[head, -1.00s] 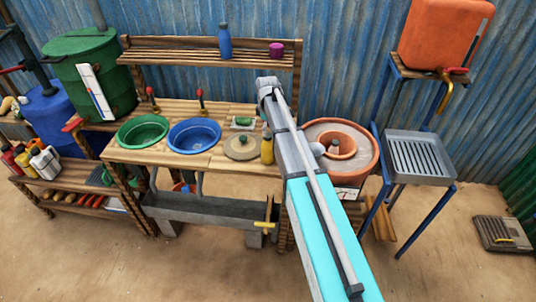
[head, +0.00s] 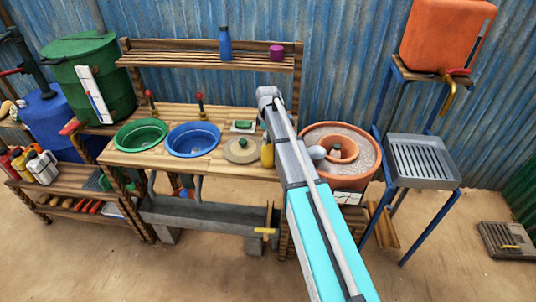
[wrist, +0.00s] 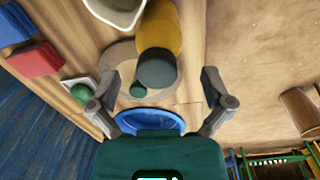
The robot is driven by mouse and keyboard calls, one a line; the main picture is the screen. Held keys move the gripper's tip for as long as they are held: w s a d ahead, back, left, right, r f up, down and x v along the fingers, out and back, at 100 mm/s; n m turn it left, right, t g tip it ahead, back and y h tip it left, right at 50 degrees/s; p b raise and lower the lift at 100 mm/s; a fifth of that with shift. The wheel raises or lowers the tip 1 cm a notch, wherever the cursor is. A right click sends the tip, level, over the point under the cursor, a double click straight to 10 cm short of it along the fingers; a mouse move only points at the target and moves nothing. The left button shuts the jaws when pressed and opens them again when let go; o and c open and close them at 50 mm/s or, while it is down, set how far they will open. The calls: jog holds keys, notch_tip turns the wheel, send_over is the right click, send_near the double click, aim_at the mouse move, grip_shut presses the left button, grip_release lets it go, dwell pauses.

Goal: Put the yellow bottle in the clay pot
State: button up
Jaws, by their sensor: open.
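The yellow bottle (head: 267,156) with a dark cap stands upright at the counter's right end, partly hidden by my arm in the head view. In the wrist view the yellow bottle (wrist: 163,28) is seen from above, cap towards me. My gripper (wrist: 160,80) is open over it, one finger on each side of the cap line; I cannot tell how far above it is. The head view hides my gripper behind my arm. The clay pot (head: 371,168) is a wide terracotta vessel right of the counter, with sandy filling around a smaller inner pot (head: 344,149).
A round clay-coloured disc (head: 241,158) lies left of the bottle. A small dish (head: 243,126) with a green piece is behind it. Green (head: 141,134) and blue (head: 194,139) basins stand further left. A blue metal stand (head: 376,101) rises right of the pot.

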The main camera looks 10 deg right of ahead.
aim_at(268, 145)
jog(key=shift+f, duration=0.15)
jog(key=shift+w+d+f+b, duration=0.1)
jog(key=shift+f+b, duration=2.35)
jog(key=shift+b, duration=0.15)
jog(key=c, duration=1.2)
jog(key=shift+o, duration=0.2)
jog(key=shift+r, duration=0.2)
